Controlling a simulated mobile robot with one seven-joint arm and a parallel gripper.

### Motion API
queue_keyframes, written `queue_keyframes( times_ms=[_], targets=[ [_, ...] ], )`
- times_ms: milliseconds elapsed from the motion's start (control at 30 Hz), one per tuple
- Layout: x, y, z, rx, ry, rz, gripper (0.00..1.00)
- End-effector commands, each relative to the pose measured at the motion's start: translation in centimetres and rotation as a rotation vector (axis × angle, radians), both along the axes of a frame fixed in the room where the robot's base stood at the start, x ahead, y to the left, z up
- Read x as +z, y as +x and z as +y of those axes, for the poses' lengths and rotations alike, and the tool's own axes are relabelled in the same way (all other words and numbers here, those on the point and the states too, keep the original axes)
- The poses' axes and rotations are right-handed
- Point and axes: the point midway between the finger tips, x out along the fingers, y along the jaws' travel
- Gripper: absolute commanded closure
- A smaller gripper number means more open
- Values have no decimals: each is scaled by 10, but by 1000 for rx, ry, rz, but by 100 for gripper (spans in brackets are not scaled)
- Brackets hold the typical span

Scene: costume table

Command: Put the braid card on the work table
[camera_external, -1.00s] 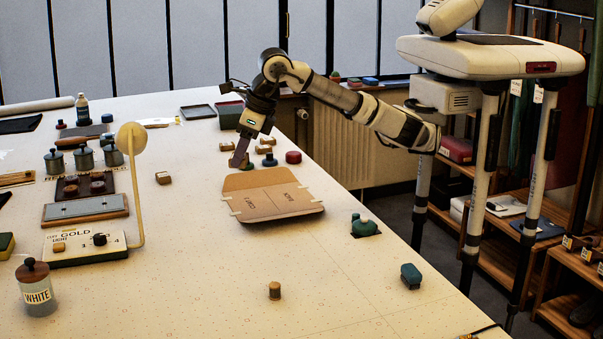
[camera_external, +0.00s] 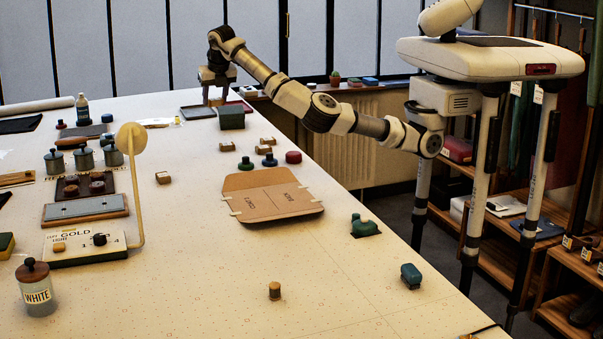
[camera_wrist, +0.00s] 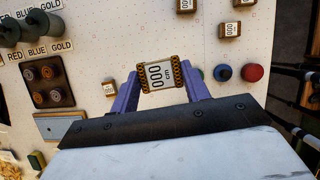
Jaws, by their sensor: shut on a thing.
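My gripper (camera_external: 215,99) is above the far part of the white work table (camera_external: 330,270), near the trays at the back. In the wrist view its purple fingers (camera_wrist: 160,80) are shut on the braid card (camera_wrist: 156,73), a small pale card marked "000 cm" with orange-and-black patterned side edges. One finger is at each side of the card.
A green box (camera_external: 231,118) and a shallow dark tray (camera_external: 197,112) are close to my gripper. Small labelled blocks (camera_external: 227,146) and coloured knobs (camera_external: 293,157) stand nearer. A flat cardboard piece (camera_external: 270,200) lies mid-table. The near middle of the table is mostly clear.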

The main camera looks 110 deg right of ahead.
Motion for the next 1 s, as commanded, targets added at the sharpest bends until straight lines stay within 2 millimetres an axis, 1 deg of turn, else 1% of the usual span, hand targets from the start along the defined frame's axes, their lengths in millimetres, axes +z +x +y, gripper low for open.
queue_keyframes(
  times_ms=[33,100,200,267,367,700,800,900,1000],
  targets=[
    [0,-8,-15,-33,-1,0,75],
    [0,-16,-28,-65,0,-1,75],
    [-2,-23,-39,-91,0,0,75],
    [-7,-25,-41,-99,0,0,75],
    [-26,-26,-42,-103,0,3,75],
    [-115,-27,-42,-102,-1,4,75],
    [-137,-26,-42,-101,-1,3,75],
    [-152,-27,-42,-101,-1,3,75],
    [-160,-26,-42,-100,-1,0,75]
  ],
)
